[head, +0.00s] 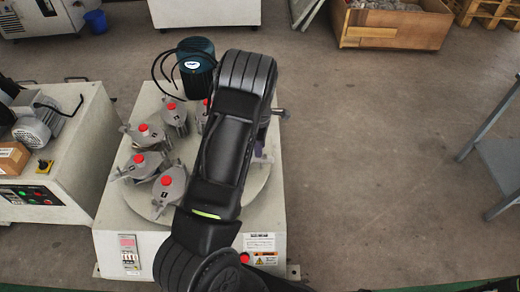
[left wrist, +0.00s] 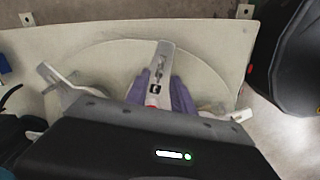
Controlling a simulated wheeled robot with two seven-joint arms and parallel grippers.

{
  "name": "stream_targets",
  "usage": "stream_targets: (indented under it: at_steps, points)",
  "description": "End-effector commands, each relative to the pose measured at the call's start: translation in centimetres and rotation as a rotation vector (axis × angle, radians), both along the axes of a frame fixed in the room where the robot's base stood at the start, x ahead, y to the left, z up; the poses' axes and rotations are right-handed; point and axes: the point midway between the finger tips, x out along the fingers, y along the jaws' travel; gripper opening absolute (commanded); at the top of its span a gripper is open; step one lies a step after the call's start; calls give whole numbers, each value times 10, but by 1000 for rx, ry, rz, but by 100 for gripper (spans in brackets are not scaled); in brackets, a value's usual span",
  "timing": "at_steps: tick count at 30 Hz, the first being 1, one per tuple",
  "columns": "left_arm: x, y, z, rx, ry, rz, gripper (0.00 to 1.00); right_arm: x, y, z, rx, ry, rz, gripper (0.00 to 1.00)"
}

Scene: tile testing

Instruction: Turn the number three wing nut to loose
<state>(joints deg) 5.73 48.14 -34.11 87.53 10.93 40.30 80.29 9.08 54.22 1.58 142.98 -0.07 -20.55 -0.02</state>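Several grey clamps with red knobs stand in a ring on the round plate (head: 268,188) of the white machine (head: 112,240). In the left wrist view, one grey clamp with a red knob (left wrist: 152,103) and a small black-on-white label (left wrist: 158,86) lies between the purple fingers of my left gripper (left wrist: 160,95). I cannot tell whether the fingers touch it or are just around it. The label is too small to read. In the head view my arm hides that clamp, and only a bit of purple finger (head: 260,152) shows. My right gripper is out of view.
A dark motor (head: 197,66) with black cables stands at the back of the machine. Other clamps (head: 145,134) are close by on the left.

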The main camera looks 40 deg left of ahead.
Motion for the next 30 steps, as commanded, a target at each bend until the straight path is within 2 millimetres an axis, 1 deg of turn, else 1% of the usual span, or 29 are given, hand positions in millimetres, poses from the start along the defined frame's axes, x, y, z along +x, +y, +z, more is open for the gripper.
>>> stream_targets:
  at_steps: [1, 3, 6, 9, 13, 27, 30]
  points:
    - [1, 0, 12, 0, -3, -1, 29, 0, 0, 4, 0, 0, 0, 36]
    - [1, 0, 24, 0, -3, 0, 29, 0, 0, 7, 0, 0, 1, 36]
    - [1, 0, 39, 0, -2, 0, 29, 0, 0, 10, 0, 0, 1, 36]
    - [1, 0, 48, 0, -2, 1, 29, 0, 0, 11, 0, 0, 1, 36]
    - [0, 0, 51, 0, 1, 1, 29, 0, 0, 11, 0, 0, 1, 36]
    - [0, 0, 50, 0, 0, 1, 29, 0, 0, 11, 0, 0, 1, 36]
    - [-1, -3, 47, -2, 1, -13, 29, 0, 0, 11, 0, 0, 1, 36]
